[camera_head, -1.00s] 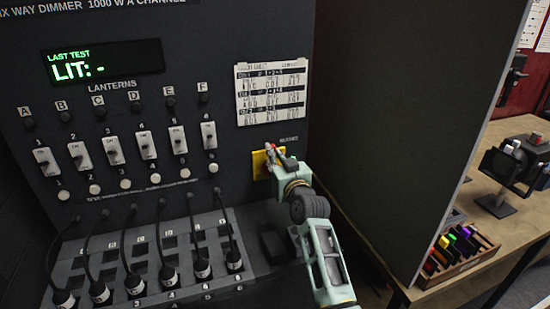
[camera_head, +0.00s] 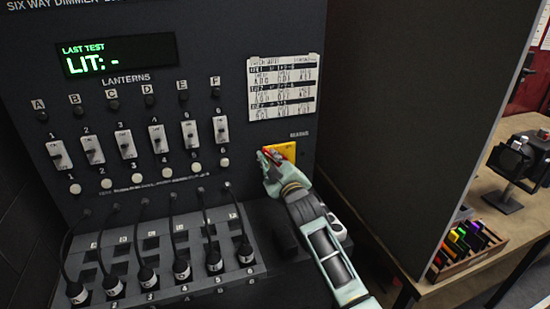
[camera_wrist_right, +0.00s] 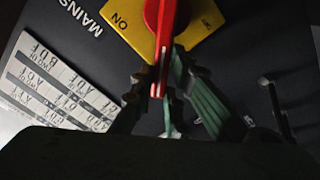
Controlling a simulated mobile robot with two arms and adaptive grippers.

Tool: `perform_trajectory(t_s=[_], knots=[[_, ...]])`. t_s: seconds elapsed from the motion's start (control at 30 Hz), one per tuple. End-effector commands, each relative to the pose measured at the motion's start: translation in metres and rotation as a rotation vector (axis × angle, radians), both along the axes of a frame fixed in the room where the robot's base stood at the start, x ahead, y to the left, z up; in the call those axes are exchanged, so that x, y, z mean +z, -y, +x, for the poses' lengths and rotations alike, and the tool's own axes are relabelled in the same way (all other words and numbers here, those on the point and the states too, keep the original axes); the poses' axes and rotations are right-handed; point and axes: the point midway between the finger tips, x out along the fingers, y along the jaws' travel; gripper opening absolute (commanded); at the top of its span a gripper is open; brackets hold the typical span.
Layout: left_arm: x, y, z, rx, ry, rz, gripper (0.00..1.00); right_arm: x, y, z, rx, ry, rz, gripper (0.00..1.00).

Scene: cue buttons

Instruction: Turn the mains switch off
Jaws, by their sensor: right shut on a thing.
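The mains switch is a yellow plate (camera_head: 287,149) with a red handle (camera_head: 269,157), low on the right of the dark panel. In the right wrist view the yellow plate (camera_wrist_right: 122,27) carries an ON mark, and the red handle (camera_wrist_right: 166,30) comes down between my fingers. My right gripper (camera_head: 266,162) is shut on the red handle, at the left side of the plate. It also shows in the right wrist view (camera_wrist_right: 160,88). The gripper hides part of the plate and handle. My left gripper is not in view.
A white printed card (camera_head: 282,87) is above the switch.

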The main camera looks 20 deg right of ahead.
Motion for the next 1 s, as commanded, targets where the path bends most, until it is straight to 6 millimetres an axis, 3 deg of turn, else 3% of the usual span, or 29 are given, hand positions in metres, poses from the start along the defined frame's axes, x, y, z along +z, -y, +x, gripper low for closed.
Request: perform_trajectory(t_s=[0.6, 1.0], knots=[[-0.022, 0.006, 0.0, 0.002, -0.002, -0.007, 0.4, -0.034, -0.02, -0.001, 0.001, 0.019, -0.571, 0.0], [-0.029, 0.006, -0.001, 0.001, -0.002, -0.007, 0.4, -0.048, -0.022, -0.001, 0.001, 0.027, -0.801, 0.0]])
